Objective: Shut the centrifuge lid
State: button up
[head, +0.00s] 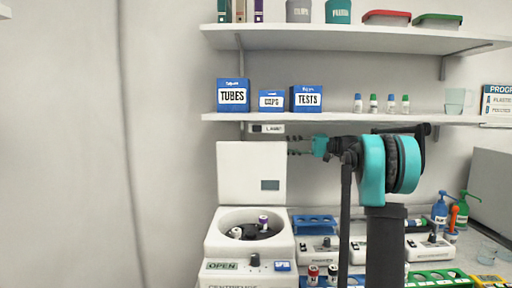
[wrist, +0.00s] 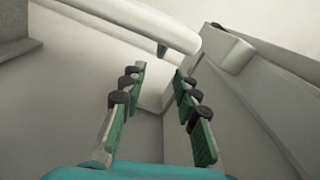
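The white centrifuge (head: 248,243) stands on the bench with its lid (head: 252,172) raised upright at the back of the bowl. A purple-capped tube (head: 263,222) and a white-capped tube (head: 236,232) show in the rotor. A green "OPEN" label (head: 222,266) is on its front. My gripper (head: 291,146) points left, close to the lid's upper right corner; whether it touches cannot be told. The wrist view shows its two green-padded fingers (wrist: 159,72) apart with nothing between them. Pale surfaces lie beyond the fingertips; I cannot tell which is the lid.
A shelf (head: 360,119) with blue boxes (head: 233,96) and small bottles runs just above my gripper. Right of the centrifuge are a blue rack (head: 316,225), white devices (head: 318,250) and pump bottles (head: 440,209). The wall left of the centrifuge is bare.

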aim_at(256, 146)
jog(key=a, duration=1.2)
jog(key=shift+a, duration=0.25)
grip_shut()
jog(key=shift+s, duration=0.1)
